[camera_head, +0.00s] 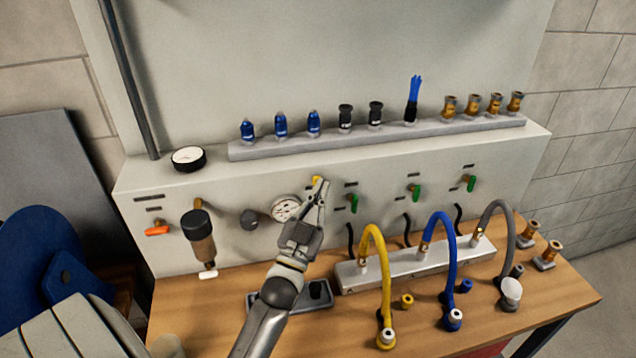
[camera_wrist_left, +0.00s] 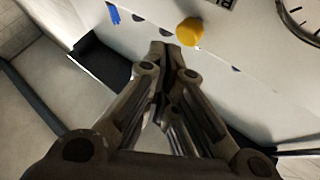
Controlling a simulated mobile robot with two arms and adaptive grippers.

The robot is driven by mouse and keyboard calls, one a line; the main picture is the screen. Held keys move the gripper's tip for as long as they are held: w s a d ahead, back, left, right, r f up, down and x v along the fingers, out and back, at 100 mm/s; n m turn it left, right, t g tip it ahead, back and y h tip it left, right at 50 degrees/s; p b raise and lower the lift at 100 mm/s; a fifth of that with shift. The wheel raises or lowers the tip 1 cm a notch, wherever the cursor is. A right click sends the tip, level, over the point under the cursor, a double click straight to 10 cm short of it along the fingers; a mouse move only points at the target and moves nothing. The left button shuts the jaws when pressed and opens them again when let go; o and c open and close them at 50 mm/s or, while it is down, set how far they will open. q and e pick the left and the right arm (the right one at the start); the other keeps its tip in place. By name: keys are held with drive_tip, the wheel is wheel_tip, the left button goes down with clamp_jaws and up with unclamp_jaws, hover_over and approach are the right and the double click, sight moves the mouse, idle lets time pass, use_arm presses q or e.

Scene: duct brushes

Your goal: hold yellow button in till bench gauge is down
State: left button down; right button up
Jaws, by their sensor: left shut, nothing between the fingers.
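The yellow button (camera_head: 316,180) is on the upright face of the grey bench panel, just above a round white gauge (camera_head: 285,209). The gauge's needle is too small to read. My left gripper (camera_head: 321,184) is shut and empty, its tips at the button's right edge. In the left wrist view the button (camera_wrist_left: 189,31) shows whole, just beyond and to the right of the shut fingertips (camera_wrist_left: 166,46). A gap seems to show there, but I cannot be sure about contact. The gauge (camera_wrist_left: 300,18) shows only in part there. My right gripper is not in view.
A second dial (camera_head: 188,157) lies on the ledge. Green-handled valves (camera_head: 353,202) are right of my gripper, a filter unit (camera_head: 199,238) left. Yellow, blue and grey hoses arch from a manifold (camera_head: 425,262). Fittings stand along a rail (camera_head: 380,136) above.

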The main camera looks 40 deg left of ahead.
use_arm(q)
drive_tip(key=shift+w+a, duration=0.1)
drive_tip(key=shift+w, duration=0.05)
drive_tip(key=shift+w+a, duration=0.15)
drive_tip(key=shift+a, duration=0.1)
drive_tip(key=shift+w+a, duration=0.35)
drive_tip(key=shift+a, duration=0.05)
idle(1.1)
drive_tip(key=shift+d, duration=0.1)
idle(1.5)
drive_tip(key=shift+s+d, duration=0.65)
drive_tip(key=s+d+p, duration=0.1)
drive_tip(key=s+d, duration=0.2)
drive_tip(key=shift+s+d+p, duration=0.1)
drive_tip(key=shift+d+p, duration=0.2)
drive_tip(key=shift+d, duration=0.1)
